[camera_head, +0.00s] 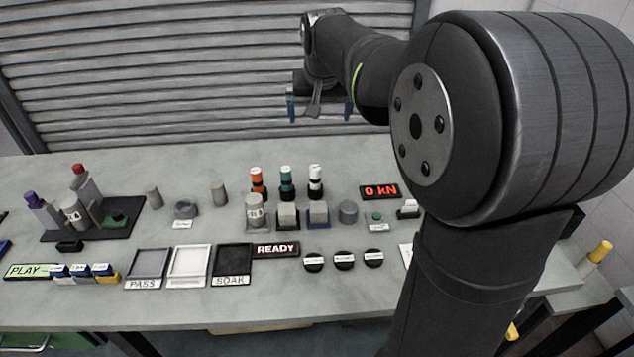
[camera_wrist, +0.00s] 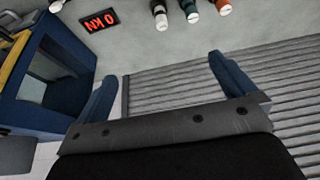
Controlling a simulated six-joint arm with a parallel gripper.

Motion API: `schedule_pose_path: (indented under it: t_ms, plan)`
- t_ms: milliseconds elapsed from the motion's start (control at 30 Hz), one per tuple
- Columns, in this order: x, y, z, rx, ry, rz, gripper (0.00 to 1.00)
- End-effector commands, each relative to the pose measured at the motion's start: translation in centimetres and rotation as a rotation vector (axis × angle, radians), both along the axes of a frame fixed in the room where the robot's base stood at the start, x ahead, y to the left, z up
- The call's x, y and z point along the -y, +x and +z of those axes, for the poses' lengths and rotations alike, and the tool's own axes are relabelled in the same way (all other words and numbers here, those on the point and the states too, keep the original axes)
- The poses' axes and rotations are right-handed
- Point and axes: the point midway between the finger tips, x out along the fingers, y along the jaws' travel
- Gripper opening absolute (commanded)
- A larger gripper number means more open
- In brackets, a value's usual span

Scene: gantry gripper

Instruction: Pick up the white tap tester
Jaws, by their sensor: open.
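The white tap tester (camera_head: 315,182) stands upright on the bench, with a white top and a dark body. It is the right one of a row of three, beside the teal tester (camera_head: 286,184) and the orange tester (camera_head: 258,184). In the wrist view, the white tester (camera_wrist: 160,15) shows at the top edge, partly cut off. My gripper (camera_head: 319,108) is open and empty, with two blue fingers, raised above the testers in the picture and apart from them. The fingers (camera_wrist: 163,80) also show spread in the wrist view.
A red "0 kN" display (camera_head: 381,191) lies right of the testers. Grey blocks and cylinders (camera_head: 288,214) stand close in front of them. Several trays (camera_head: 188,266) and black discs (camera_head: 344,260) lie nearer the front edge. A blue-walled box (camera_wrist: 45,75) shows left in the wrist view.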

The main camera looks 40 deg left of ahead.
Motion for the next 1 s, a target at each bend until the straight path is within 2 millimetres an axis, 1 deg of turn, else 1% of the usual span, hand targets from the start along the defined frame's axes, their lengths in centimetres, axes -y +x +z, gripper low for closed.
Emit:
schedule_pose_path:
  t_ms: [300,367,400,533,833,933,1000]
  plan:
    - [0.0,0.0,0.0,0.000,0.000,0.000,1.00]
    - [0.0,0.0,0.0,0.000,0.000,0.000,0.90]
    - [0.0,0.0,0.0,0.000,0.000,0.000,0.82]
    - [0.0,0.0,0.0,0.000,0.000,0.000,0.57]
    - [-0.1,0.1,-0.1,-0.001,-0.003,0.004,0.57]
    - [-0.8,0.7,-0.5,-0.007,-0.025,0.027,0.57]
    - [-1.7,1.5,-1.1,-0.017,-0.056,0.063,0.57]
